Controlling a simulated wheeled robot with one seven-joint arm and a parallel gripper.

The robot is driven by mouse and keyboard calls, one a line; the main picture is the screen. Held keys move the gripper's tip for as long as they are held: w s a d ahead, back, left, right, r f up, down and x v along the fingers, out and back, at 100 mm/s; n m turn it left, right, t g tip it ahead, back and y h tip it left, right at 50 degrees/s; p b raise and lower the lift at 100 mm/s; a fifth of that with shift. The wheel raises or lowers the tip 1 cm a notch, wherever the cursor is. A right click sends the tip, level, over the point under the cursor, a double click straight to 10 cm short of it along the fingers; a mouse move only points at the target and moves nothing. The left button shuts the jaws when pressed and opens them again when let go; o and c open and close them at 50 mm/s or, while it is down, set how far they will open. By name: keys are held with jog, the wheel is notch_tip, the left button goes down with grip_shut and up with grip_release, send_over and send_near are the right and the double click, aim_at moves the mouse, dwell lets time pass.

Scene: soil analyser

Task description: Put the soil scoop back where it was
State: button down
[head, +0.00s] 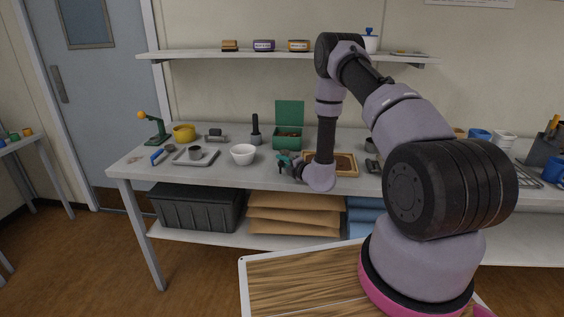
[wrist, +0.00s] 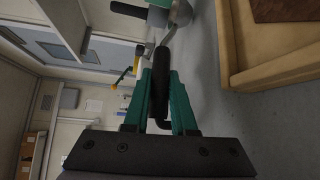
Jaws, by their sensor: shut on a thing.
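My gripper (head: 285,159) is low over the front of the table, just left of the wooden soil tray (head: 352,164). In the wrist view its teal fingers (wrist: 161,84) are shut on the black handle of the soil scoop (wrist: 158,92). The scoop's metal neck points away from the gripper, toward the top of the picture. I cannot tell whether the scoop touches the table. The scoop cannot be made out in the head view. The wooden tray also shows in the wrist view (wrist: 237,45), close on the right side.
A white bowl (head: 243,154) stands left of my gripper. A green open box (head: 288,142) is behind it. Bare tabletop lies in front of the bowl.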

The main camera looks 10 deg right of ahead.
jog(key=shift+f, duration=0.45)
jog(key=c, duration=0.7)
grip_release()
jog(key=shift+o, duration=0.2)
jog(key=shift+s+d, duration=0.1)
